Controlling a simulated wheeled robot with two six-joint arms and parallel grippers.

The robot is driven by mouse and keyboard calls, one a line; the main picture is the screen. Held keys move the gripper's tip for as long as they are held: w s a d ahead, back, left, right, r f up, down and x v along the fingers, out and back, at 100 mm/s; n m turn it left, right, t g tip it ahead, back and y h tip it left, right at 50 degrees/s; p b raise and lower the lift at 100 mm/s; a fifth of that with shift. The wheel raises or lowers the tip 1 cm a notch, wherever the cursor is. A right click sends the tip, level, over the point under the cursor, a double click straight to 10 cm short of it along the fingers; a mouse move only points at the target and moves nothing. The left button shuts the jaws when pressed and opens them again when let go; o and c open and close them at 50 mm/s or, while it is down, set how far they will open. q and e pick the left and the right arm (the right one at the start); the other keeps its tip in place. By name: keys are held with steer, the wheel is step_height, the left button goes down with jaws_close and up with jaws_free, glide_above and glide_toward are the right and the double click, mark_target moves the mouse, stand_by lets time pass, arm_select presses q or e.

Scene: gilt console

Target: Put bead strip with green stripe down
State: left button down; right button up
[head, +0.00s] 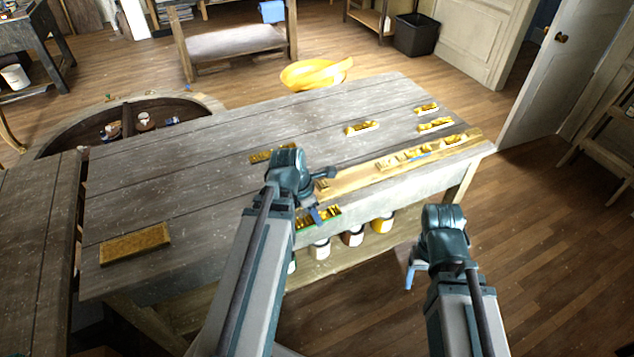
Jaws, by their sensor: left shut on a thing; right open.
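The gold bead strip with green stripe (331,214) is in my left gripper (316,213), near the table's front edge. Green shows along its edge. My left gripper is shut on it, and the wrist hides part of the view around it. I cannot tell whether the strip touches the table. My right gripper (411,273) is open and empty, in front of the table and below its top.
A pale wooden board (345,180) with gold pieces lies along the table's (200,210) right front. Other gold strips (361,128) lie behind it. A gold block (135,243) lies at front left. Paint pots (352,236) stand below. The table's left middle is clear.

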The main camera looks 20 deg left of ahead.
arm_select(q)
steer(key=w+a, duration=0.3)
steer(key=w+a+f, duration=0.1)
steer(key=w+a, duration=0.2)
steer(key=a, duration=0.1)
steer(key=w+a+b, duration=0.1)
steer(key=w+a, duration=0.2)
steer(key=shift+a+f, duration=0.2)
steer(key=shift+w+a, duration=0.4)
step_height(320, 180, down, 4)
steer(key=b, duration=0.4)
steer(key=shift+s+d+r, duration=0.1)
steer(key=shift+r, duration=0.1)
steer(key=shift+c, duration=2.2)
jaws_free()
